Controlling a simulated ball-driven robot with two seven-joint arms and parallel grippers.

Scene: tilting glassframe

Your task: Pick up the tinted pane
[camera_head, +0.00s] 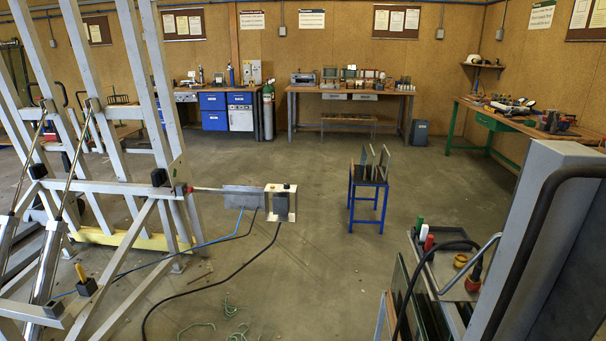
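Small upright panes stand in a slotted holder on a blue stand (352,207) right of the middle. One is a pale greenish pane (366,158), and a greyer pane (384,160) is beside it. Larger dark panes (425,300) lean upright in a rack at the lower right, partly cut off by the picture's edge. I cannot tell which of these is the tinted pane. Neither of my grippers is in view, and nothing touches the panes on the stand.
A large grey tilting frame (100,190) fills the left. A bracketed box (281,205) juts from it, with a cable and blue hose trailing over the floor. A tool trolley (450,265) stands at the right. Workbenches (350,90) line the back. Floor around the blue stand is clear.

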